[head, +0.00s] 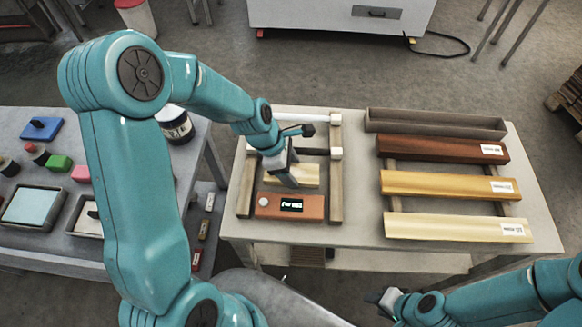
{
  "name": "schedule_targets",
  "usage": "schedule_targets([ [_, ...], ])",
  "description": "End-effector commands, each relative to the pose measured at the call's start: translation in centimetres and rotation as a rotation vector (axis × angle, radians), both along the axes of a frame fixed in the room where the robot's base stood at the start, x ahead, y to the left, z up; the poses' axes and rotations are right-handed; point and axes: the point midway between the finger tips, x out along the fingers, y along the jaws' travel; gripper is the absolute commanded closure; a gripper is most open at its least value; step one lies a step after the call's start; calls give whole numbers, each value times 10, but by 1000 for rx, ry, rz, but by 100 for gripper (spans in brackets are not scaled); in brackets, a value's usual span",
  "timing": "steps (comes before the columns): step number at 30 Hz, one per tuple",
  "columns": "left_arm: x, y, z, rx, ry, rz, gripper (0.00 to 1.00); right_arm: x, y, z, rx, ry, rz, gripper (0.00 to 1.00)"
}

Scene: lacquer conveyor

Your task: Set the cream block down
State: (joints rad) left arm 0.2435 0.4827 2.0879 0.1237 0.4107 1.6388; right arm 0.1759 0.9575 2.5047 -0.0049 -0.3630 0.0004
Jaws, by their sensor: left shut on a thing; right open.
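The cream block (308,176) is in the middle of the wooden-railed frame on the right-hand table, just behind a reddish-brown box with a small lit display (290,206). My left gripper (288,179) reaches down from the left and is shut on the cream block, covering part of it. I cannot tell whether the block touches the surface below. My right gripper (379,298) is open and empty, low in the picture in front of the table's front edge.
Dark red, orange-tan and pale cream bars (440,227) lie across two rails at the right, with a long grey-brown trough (435,123) behind.

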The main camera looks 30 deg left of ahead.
Motion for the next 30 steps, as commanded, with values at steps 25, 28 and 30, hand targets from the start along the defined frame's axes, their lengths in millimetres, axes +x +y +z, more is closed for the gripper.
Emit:
schedule_targets([
  [25,0,0,-12,0,1,0,11,0,0,-7,0,0,0,57],
  [28,0,0,-10,0,1,0,11,0,0,-6,0,0,0,57],
  [30,0,0,-5,0,0,0,11,0,0,-2,0,0,0,57],
])
